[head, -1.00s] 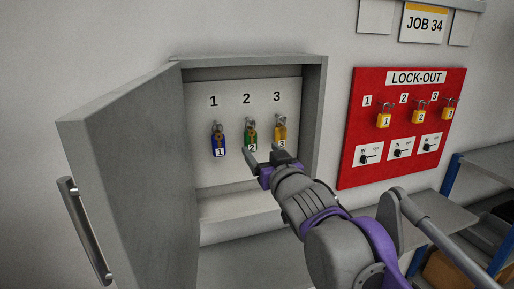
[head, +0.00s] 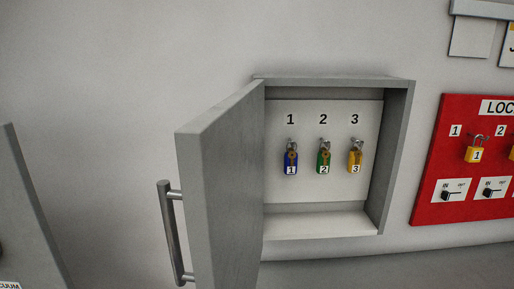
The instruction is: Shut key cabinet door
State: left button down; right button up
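The grey key cabinet (head: 398,150) is on the wall right of centre in the head view. Its door (head: 222,185) stands wide open, swung out to the left from the cabinet's left side. A metal bar handle (head: 171,232) is on the door's outer face, near its free edge. Inside, a blue key tag (head: 290,165), a green key tag (head: 323,163) and a yellow key tag (head: 355,162) hang from hooks under the numbers 1, 2 and 3. Neither of my grippers shows in this view.
A red lock-out board (head: 432,190) with yellow padlocks (head: 475,155) and small switches is on the wall to the right. A grey panel (head: 25,220) stands at the far left edge. The wall between that panel and the door is clear.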

aim_at(220, 152)
jog(key=k+z, duration=0.1)
jog(key=k, duration=0.15)
jog(key=k+j+z, duration=0.2)
jog(key=k, duration=0.25)
jog(key=k+j+z, duration=0.25)
jog(key=k, duration=0.2)
jog(key=k+j+z, duration=0.1)
jog(key=j, duration=0.25)
jog(key=k+j+z, duration=0.1)
jog(key=j, duration=0.2)
jog(key=k+j+z, duration=0.1)
jog(key=j, duration=0.2)
jog(key=i+l+z, duration=0.2)
jog(key=i+l, duration=0.15)
jog(key=i, duration=0.2)
